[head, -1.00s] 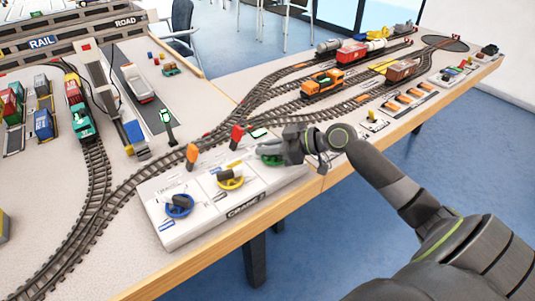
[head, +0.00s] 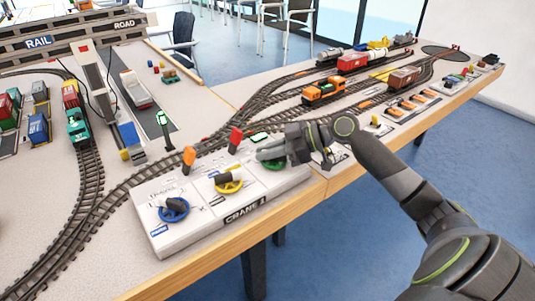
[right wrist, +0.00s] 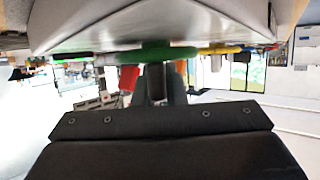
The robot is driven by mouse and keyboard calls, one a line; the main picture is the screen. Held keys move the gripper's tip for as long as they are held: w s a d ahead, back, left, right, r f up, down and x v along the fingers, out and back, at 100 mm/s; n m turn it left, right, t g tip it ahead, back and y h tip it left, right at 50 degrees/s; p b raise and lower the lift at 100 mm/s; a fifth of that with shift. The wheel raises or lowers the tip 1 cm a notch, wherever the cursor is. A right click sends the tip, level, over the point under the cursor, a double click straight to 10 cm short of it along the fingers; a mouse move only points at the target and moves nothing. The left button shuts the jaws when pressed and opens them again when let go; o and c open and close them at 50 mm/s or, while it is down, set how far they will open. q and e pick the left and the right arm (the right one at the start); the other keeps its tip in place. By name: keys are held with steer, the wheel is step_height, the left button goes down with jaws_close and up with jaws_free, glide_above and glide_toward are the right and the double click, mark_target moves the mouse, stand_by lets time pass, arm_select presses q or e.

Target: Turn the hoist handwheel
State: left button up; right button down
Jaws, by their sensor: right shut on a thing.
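A white control box (head: 225,210) marked CRANE 1 carries a blue handwheel (head: 173,209), a yellow handwheel (head: 229,181) and a green handwheel (head: 279,165). The small labels by the wheels are too blurred to read. My right gripper (head: 268,153) lies low over the green handwheel and covers much of it. In the right wrist view the green handwheel (right wrist: 150,54) shows edge-on, and my right gripper's fingers (right wrist: 160,85) are shut on its grey grip. My left gripper is out of view.
An orange lever (head: 188,158) and a red lever (head: 235,140) stand at the box's back edge. Behind run tracks with an orange locomotive (head: 323,92). The table's wooden front edge (head: 330,184) is close under my right arm.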

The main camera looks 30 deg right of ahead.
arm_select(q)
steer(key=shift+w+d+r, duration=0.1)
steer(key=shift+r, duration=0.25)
arm_select(e)
steer(key=c, duration=1.5)
jaws_free()
